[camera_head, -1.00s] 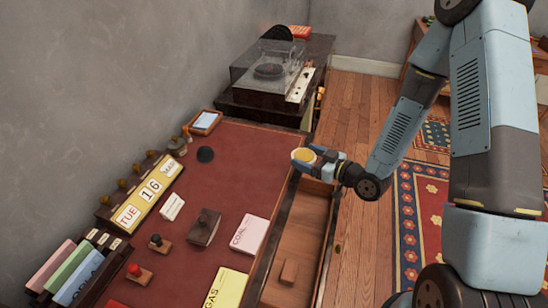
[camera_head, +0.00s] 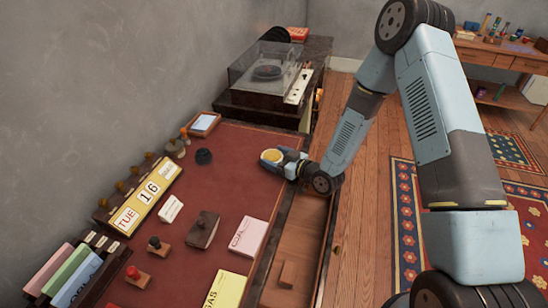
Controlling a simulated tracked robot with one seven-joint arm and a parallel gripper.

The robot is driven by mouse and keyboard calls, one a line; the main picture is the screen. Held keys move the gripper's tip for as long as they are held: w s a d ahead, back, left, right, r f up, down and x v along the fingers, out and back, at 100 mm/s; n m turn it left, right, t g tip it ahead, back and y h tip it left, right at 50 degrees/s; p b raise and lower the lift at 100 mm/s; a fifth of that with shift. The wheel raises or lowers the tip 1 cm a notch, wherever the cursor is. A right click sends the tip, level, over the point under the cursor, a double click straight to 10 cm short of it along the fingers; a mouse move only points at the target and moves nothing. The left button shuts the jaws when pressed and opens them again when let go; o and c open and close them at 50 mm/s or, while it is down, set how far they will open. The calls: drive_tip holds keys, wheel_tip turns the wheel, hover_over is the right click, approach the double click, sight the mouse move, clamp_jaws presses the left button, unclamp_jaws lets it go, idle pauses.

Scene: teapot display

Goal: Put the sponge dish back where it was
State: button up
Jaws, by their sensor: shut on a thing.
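The sponge dish (camera_head: 272,155), a small round dish with a yellow top, is held in my gripper (camera_head: 276,157) above the right part of the red desk top (camera_head: 239,184). My gripper is shut on it, and the arm reaches in from the right. The dish looks level. I cannot tell how high it is above the desk. A dark round object (camera_head: 204,156) sits on the desk to the left of the dish, with bare desk between them.
An open drawer (camera_head: 296,254) with a small block lies below my gripper. A date display (camera_head: 146,196), stamps, a dark book-like block (camera_head: 202,230) and pink (camera_head: 248,236) and yellow (camera_head: 226,289) cards occupy the desk. A record player (camera_head: 270,72) stands behind.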

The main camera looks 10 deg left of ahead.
drive_tip(key=shift+f, duration=0.2)
drive_tip(key=o, duration=1)
drive_tip(key=shift+o, duration=0.2)
drive_tip(key=v, duration=0.7)
drive_tip(key=shift+s+d, duration=0.1)
drive_tip(key=shift+d, duration=0.1)
